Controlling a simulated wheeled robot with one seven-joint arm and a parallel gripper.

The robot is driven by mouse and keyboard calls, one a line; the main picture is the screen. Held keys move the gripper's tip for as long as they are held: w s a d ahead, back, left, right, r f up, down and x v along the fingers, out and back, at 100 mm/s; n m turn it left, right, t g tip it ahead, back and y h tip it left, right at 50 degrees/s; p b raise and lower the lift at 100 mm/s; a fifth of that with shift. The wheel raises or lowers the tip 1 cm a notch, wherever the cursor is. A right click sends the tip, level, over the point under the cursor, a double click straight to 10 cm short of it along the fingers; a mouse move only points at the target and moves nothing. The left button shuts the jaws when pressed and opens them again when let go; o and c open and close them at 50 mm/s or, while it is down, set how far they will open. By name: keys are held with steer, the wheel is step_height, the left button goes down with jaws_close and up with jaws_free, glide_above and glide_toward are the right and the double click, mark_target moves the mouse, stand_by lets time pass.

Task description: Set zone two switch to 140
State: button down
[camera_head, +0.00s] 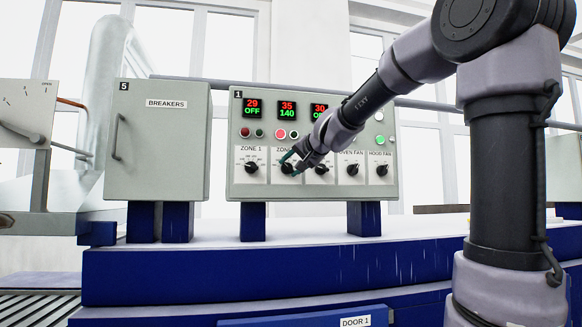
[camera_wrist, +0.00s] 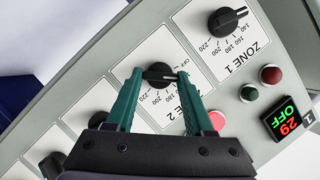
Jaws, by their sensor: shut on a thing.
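The zone two switch (camera_wrist: 158,76) is a black rotary knob on a white dial plate labelled ZONE 2 in the wrist view. My gripper (camera_wrist: 160,73) has its green fingers on both sides of the knob's bar, shut on it. In the head view my gripper (camera_head: 287,161) reaches the ZONE 2 dial from the right and partly hides the knob and label. The zone two display (camera_head: 287,110) above reads 35 in red and 140 in green. The red lamp (camera_head: 280,134) below that display looks brightly lit.
The zone 1 knob (camera_wrist: 229,20) is close beside, and its display (camera_head: 252,108) reads 29 and OFF. More knobs, including OVEN FAN (camera_head: 352,170) and HOOD FAN (camera_head: 382,170), stand to the right. A BREAKERS cabinet (camera_head: 165,150) stands left of the panel.

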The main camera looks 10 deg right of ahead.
stand_by(0.3)
steer(key=shift+c, duration=1.4)
jaws_free()
steer(key=shift+s, duration=0.1)
steer(key=v, duration=1)
steer(key=shift+s+d, duration=0.2)
steer(key=shift+s, duration=0.15)
steer(key=s+d+f+n+g+h, duration=0.2)
steer(key=s+f+g, duration=0.5)
steer(key=s+f, duration=1.2)
step_height(320, 180, down, 4)
steer(key=shift+s+f, duration=0.1)
steer(key=shift+s, duration=0.1)
